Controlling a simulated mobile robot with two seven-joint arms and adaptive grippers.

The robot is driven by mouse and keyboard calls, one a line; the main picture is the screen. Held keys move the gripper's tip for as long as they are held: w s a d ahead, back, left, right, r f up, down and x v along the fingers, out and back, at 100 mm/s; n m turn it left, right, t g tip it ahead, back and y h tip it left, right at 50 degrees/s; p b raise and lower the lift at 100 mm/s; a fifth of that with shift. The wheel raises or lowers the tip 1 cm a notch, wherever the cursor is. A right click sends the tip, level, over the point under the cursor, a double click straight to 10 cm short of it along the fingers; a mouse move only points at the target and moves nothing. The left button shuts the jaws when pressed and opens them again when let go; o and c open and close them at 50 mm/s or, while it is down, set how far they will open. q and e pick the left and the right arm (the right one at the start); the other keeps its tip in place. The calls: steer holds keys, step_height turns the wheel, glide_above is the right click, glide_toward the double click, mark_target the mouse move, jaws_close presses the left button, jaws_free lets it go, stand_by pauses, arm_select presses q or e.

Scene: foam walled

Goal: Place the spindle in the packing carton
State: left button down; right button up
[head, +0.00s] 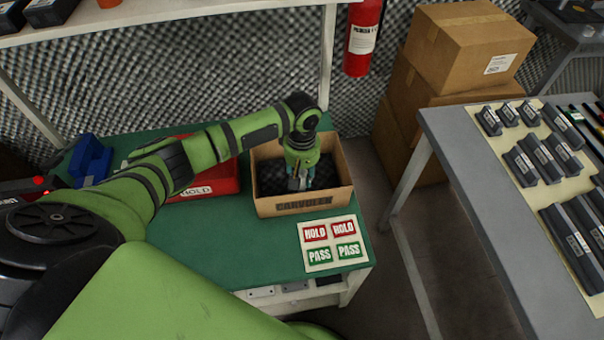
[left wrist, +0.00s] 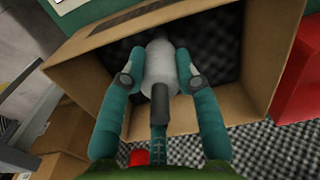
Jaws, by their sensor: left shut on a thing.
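The spindle (left wrist: 160,62), a pale grey rounded piece with a darker shaft, is between the fingers of my left gripper (left wrist: 160,80) in the left wrist view. My left gripper (head: 299,182) is shut on it. In the head view the spindle is small and mostly covered by the fingers. The packing carton (head: 305,204) is an open brown box with dark bumpy foam inside, standing on the green bench top. My gripper points down into the carton's opening, within its walls. I cannot tell whether the spindle touches the foam. My right gripper is not in view.
A red tray marked HOLD (head: 215,185) stands left of the carton, with blue bins (head: 90,160) farther left. A HOLD/PASS label sheet (head: 333,243) lies in front. A grey table (head: 470,190) with dark blocks is at the right, beyond a floor gap.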

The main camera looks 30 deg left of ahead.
arm_select(q)
steer(key=shift+f, duration=0.1)
steer(key=shift+f, duration=0.2)
steer(key=shift+f, duration=0.35)
steer(key=c, duration=0.9)
jaws_free()
steer(key=shift+f, duration=0.1)
